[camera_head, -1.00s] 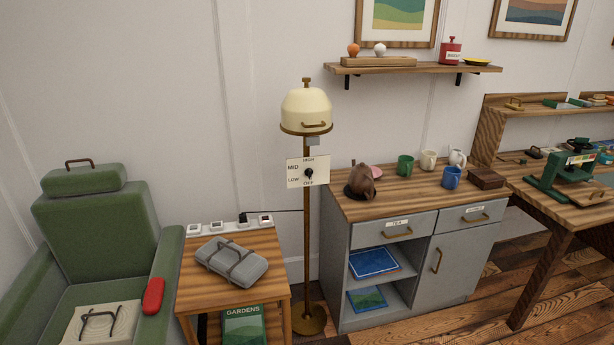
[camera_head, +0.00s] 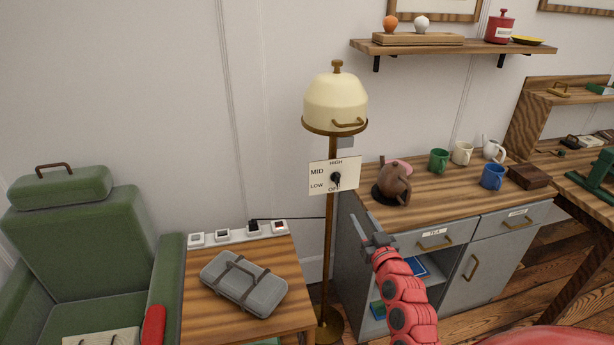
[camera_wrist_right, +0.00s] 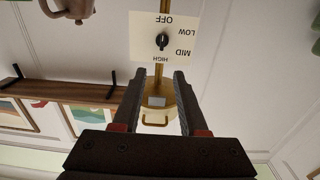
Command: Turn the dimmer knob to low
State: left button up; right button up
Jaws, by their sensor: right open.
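The black dimmer knob (camera_head: 336,178) sits on a white plate (camera_head: 321,186) marked HIGH, MID, LOW and OFF. The plate is on the brass pole (camera_head: 329,255) of a lamp with a cream shade (camera_head: 337,103). In the right wrist view the knob (camera_wrist_right: 162,41) appears upside down, beyond the fingers. Which mark it points to is hard to tell. My right gripper (camera_head: 366,226) is open and empty, below and right of the plate, apart from the knob. In the right wrist view its two fingers (camera_wrist_right: 157,100) stand wide apart. My left gripper is not in view.
A grey cabinet (camera_head: 485,262) with a brown teapot (camera_head: 396,186) and several mugs stands right of the lamp. A wooden side table (camera_head: 205,318) with a grey case (camera_head: 243,283) stands left. A shelf (camera_head: 450,48) hangs above. The wall behind the plate is clear.

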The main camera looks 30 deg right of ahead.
jog(key=p, duration=0.1)
send_near(339, 181)
jog(key=x, duration=0.7)
jog(key=shift+f, duration=0.1)
jog(key=shift+x, duration=0.85)
jog(key=shift+c, duration=0.3)
grip_shut()
